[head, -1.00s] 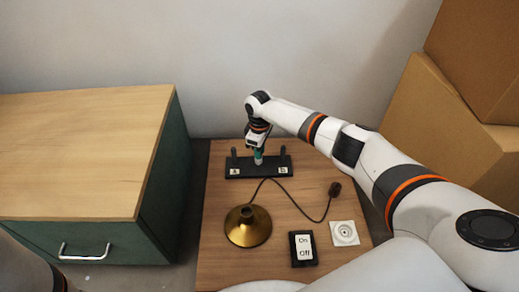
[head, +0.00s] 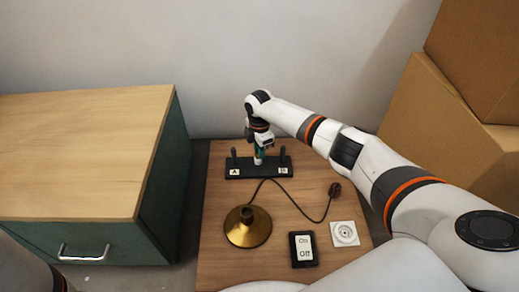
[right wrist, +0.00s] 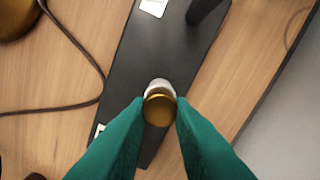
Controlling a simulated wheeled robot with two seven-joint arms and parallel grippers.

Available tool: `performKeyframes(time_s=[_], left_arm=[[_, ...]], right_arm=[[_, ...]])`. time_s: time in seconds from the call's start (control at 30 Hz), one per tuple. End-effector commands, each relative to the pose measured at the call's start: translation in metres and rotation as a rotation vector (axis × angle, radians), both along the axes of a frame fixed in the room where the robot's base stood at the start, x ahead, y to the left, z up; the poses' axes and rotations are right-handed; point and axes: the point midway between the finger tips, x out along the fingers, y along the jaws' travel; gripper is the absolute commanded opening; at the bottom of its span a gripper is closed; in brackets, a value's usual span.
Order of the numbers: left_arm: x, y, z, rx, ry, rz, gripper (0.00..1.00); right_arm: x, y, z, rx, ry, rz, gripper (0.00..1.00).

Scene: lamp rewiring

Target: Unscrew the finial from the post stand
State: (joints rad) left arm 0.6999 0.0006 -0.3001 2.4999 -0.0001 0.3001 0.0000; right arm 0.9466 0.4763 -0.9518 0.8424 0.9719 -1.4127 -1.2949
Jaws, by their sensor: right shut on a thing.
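The post stand (head: 236,173) is a black bar with upright dark posts, lying at the back of the wooden table. It carries small white labels A and B. My right gripper (head: 259,155) points down over the middle of the stand. In the right wrist view its green fingers are shut on the round gold finial (right wrist: 159,110). A pale piece (right wrist: 158,85) shows just beyond the finial, above the black bar; the fingers and finial hide how they join. My left gripper is out of view.
A brass lamp base (head: 248,228) with a dark cord and plug (head: 335,189) lies in front of the stand. An On/Off switch (head: 303,249) and a white socket (head: 344,233) are at front right. A green cabinet (head: 155,190) stands left, cardboard boxes (head: 440,125) right.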

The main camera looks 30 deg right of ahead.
Motion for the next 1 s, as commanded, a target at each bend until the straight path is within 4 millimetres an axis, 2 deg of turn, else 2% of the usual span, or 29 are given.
performKeyframes(time_s=[0.2,0.3,0.43,0.73,0.87,1.0], left_arm=[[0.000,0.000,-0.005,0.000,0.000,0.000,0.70],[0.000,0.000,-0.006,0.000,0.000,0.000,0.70],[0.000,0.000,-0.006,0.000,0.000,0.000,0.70],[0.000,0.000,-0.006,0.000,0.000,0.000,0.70],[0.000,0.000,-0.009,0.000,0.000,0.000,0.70],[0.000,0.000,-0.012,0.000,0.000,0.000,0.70]], right_arm=[[0.001,0.000,-0.001,0.000,0.002,0.332,0.00],[0.001,0.000,-0.001,0.000,0.002,0.445,0.00],[0.001,0.000,-0.001,0.000,0.003,0.508,0.00],[0.001,0.000,-0.001,0.000,0.004,0.529,0.00],[0.002,0.001,-0.001,0.000,0.003,0.681,0.00],[0.002,0.001,-0.001,0.001,0.004,0.906,0.00]])
